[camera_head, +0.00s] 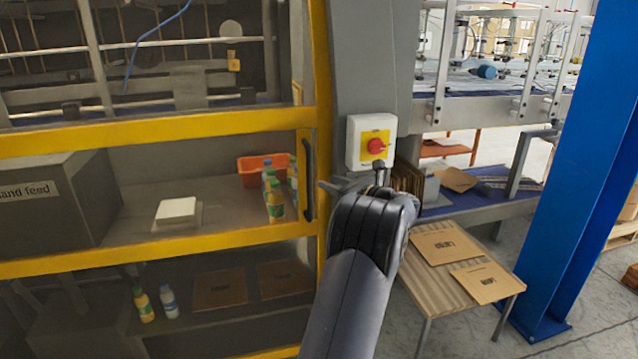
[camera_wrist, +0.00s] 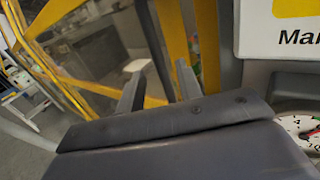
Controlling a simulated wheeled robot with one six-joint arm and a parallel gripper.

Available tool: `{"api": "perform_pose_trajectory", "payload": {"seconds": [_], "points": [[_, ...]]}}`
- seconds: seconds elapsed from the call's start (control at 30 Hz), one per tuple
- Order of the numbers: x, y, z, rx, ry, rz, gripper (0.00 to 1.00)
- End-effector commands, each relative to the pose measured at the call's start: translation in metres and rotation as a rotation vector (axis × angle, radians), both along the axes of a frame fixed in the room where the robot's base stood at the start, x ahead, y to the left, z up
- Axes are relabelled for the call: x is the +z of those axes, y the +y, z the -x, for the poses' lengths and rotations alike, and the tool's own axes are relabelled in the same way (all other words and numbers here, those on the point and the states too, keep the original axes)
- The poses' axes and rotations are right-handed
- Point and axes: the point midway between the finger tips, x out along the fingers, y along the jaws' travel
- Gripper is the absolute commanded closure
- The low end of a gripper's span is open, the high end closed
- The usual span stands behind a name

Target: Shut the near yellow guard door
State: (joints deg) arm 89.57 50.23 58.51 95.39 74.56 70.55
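The near yellow guard door (camera_head: 170,132) fills the left of the head view, with yellow rails and clear panes. Its dark upright handle (camera_head: 308,180) is near its right edge. I cannot tell for sure whether the door stands ajar. The dark handle (camera_wrist: 154,40) and yellow frame (camera_wrist: 174,32) lie beyond the fingers. No contact with the handle is clear.
A grey post carries a red stop button (camera_head: 376,146) right of the door. A slatted table (camera_head: 430,287) with flat cartons and a blue column (camera_head: 575,170) stand at right. Behind the panes are bottles (camera_head: 274,198), an orange bin (camera_head: 250,170) and a white block (camera_head: 176,209).

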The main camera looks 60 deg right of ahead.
Motion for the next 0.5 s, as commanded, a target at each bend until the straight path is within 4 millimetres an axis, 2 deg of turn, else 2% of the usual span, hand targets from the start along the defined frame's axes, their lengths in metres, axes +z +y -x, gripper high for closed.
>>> {"api": "perform_pose_trajectory", "payload": {"seconds": [0.03, 0.2, 0.5], "points": [[-0.002, 0.002, 0.009, -0.003, 0.0, 0.0, 0.66], [0.0, 0.007, 0.025, -0.002, -0.001, 0.0, 0.66], [0.0, 0.008, 0.028, 0.0, 0.0, 0.0, 0.66]]}}
